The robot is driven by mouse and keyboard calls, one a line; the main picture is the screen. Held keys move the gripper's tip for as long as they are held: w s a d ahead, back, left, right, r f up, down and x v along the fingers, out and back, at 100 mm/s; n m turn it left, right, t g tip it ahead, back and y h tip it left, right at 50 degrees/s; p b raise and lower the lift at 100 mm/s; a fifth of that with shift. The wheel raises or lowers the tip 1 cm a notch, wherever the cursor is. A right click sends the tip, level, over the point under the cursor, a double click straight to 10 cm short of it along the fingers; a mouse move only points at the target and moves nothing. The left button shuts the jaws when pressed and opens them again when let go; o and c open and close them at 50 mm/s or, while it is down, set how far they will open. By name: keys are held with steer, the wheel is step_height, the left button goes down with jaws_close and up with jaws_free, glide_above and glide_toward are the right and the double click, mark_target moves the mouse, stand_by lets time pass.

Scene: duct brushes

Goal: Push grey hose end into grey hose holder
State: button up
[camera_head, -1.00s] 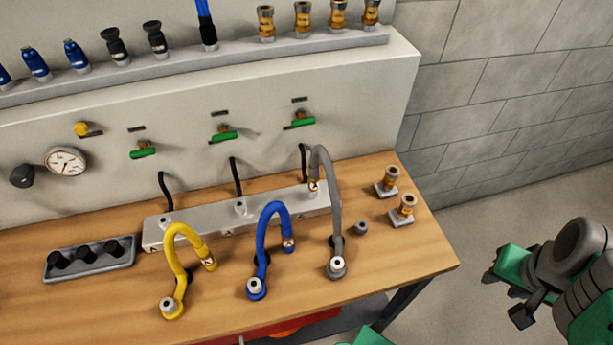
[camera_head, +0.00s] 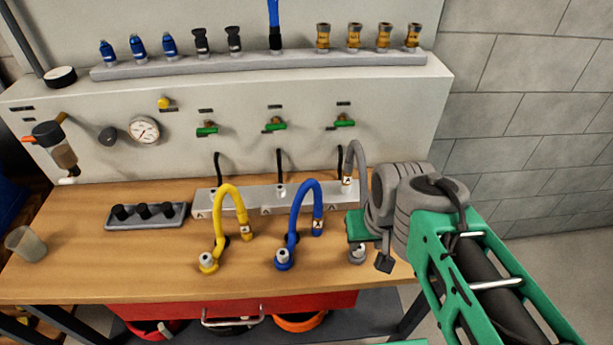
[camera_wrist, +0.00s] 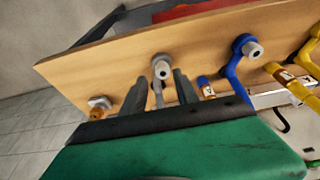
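The grey hose (camera_head: 359,155) arches up at the right end of the light grey holder rail (camera_head: 325,195). Its orange-labelled end (camera_head: 347,184) points down at the rail's right holder; I cannot tell how deep it sits. The hose's other end, a grey ring with a pale fitting (camera_head: 357,254), is at the bench front, partly behind my gripper. My gripper (camera_wrist: 160,76) is open in the wrist view. Its two dark fingers stand either side of the grey hose, near that pale fitting (camera_wrist: 162,68). In the head view my gripper and wrist hide the middle of the hose.
Blue (camera_head: 297,205) and yellow (camera_head: 222,210) hoses stand left of the grey one. A tray with dark plugs (camera_head: 145,222) lies farther left. Green valves (camera_head: 344,121) and a gauge (camera_head: 144,130) are on the panel behind. The brass fitting (camera_wrist: 99,103) shows in the wrist view.

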steer(key=shift+a, duration=0.25)
steer(key=shift+o, duration=0.8)
steer(key=shift+w+r, duration=0.1)
steer(key=shift+r, duration=0.1)
steer(key=shift+o, duration=0.2)
steer(key=w+r+m+g+p, duration=0.1)
steer(key=w+r+m+p, duration=0.4)
steer(key=w+r+m, duration=0.2)
steer(key=shift+w+a, duration=0.15)
steer(key=shift+w, duration=0.45)
step_height(320, 180, up, 2)
steer(key=m+g+p, duration=0.2)
steer(key=m+p, duration=0.2)
steer(key=m, duration=0.3)
glide_above(349, 160)
steer(key=s, duration=0.4)
steer(key=w+m, duration=0.2)
steer(key=w+m+p, duration=0.1)
steer(key=shift+w+f+m, duration=0.3)
steer(key=shift+w+f, duration=0.15)
steer(key=shift+w, duration=0.05)
